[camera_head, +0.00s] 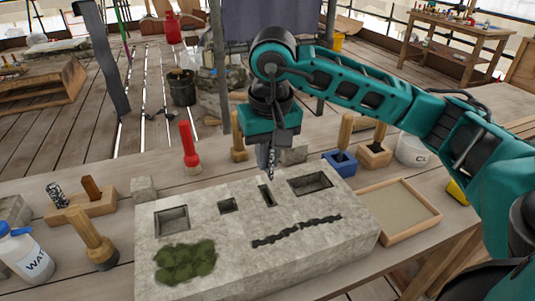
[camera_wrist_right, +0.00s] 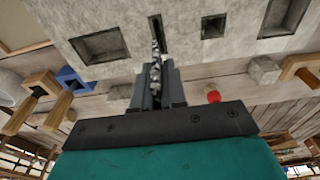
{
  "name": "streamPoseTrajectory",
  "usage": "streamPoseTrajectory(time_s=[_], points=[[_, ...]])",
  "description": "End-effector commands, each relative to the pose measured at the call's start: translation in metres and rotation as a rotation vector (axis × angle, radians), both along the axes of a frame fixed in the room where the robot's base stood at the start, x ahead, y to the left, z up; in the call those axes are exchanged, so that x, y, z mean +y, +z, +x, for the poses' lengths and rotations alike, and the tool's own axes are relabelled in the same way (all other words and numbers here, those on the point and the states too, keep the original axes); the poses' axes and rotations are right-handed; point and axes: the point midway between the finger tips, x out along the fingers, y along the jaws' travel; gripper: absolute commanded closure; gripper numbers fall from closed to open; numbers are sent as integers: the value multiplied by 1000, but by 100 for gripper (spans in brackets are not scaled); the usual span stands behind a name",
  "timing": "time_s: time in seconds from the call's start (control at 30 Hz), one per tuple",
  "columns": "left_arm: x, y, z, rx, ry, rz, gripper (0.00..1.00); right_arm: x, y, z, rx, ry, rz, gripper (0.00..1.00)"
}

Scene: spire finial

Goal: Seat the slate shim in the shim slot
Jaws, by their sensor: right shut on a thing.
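The pale stone block (camera_head: 200,255) lies on the wooden bench with several recesses in its top. The shim slot (camera_head: 265,194) is the narrow dark slit between a small square recess (camera_head: 228,206) and a larger rectangular one (camera_head: 311,182); it also shows in the right wrist view (camera_wrist_right: 155,22). My right gripper (camera_head: 272,145) is shut on the slate shim (camera_head: 271,164), a thin, mottled grey strip pointing down. In the right wrist view the shim (camera_wrist_right: 156,68) reaches towards the slot's near end. I cannot tell whether its tip is inside. My left gripper is not in view.
Moss (camera_head: 184,263) and a dark crack (camera_head: 296,231) mark the block. A sand tray (camera_head: 431,213) stands right of it, with a blue holder (camera_head: 341,166) behind. A red-handled tool (camera_head: 190,150) stands behind; a wooden rack (camera_head: 76,207), mallet (camera_head: 96,242) and bottle (camera_head: 22,258) stand left.

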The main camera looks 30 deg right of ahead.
Motion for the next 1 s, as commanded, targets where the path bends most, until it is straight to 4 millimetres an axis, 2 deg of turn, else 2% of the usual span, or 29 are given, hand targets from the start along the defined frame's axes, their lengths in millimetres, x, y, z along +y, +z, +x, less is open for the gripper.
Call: streamPoseTrajectory(time_s=[0.03,0.37,0.6,1.0], points=[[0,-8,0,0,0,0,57,0,-9,0,0,0,0,100],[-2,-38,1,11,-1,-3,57,0,-41,0,-1,0,0,100],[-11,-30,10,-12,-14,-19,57,0,-50,0,-1,0,0,100],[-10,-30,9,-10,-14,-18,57,0,-49,0,-1,0,0,100]])
